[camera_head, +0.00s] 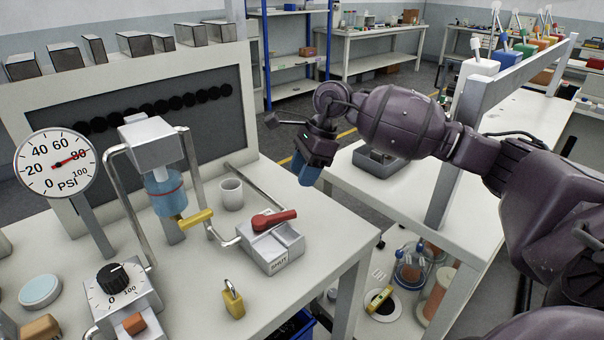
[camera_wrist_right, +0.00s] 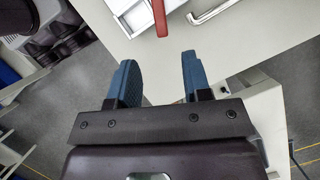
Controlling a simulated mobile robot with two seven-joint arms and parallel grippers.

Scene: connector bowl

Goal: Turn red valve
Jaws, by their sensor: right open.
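The red valve handle (camera_head: 272,219) lies across the top of a grey valve box (camera_head: 272,245) whose front label seems to read SHUT, near the right edge of the white bench. In the right wrist view the red handle (camera_wrist_right: 160,16) shows at the top edge, partly cut off. My right gripper (camera_head: 306,174) hangs in the air beyond and to the right of the valve, apart from it. Its two blue fingers (camera_wrist_right: 155,80) are spread with nothing between them. My left gripper is not in view.
A pressure gauge (camera_head: 57,164) and a dial box (camera_head: 121,296) stand at the left. A gap separates the bench from the right table.

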